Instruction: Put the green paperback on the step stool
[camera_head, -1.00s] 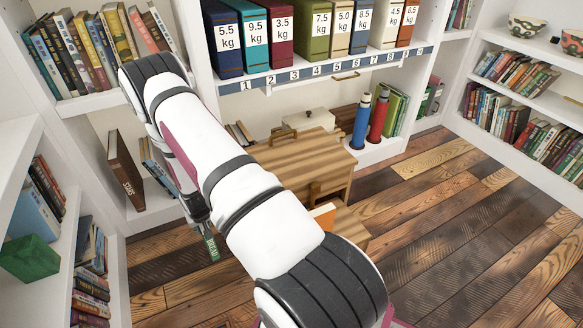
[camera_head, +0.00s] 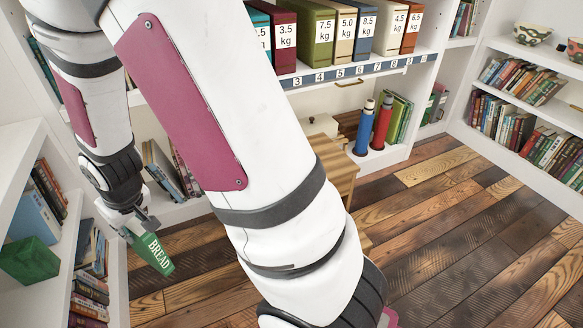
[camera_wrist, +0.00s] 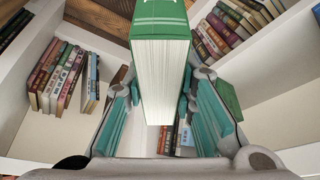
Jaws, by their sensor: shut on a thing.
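The green paperback (camera_head: 152,253), with "BREAD" on its spine, hangs tilted in my gripper (camera_head: 128,228) at the left of the head view, above the plank floor. In the wrist view the paperback (camera_wrist: 163,75) stands between the two fingers of my gripper (camera_wrist: 162,100), page edges toward the camera. The fingers are closed on its sides. The wooden step stool (camera_head: 346,168) shows only as a strip in the middle of the head view. My arm hides most of it, including any books on it. The paperback is well to the left of the stool.
White shelves with books stand at the left, back and right. A green box (camera_head: 29,261) sits on the left shelf, close to the held book. Blue (camera_head: 364,129) and red (camera_head: 382,126) bottles stand behind the stool. The plank floor (camera_head: 470,230) at the right is clear.

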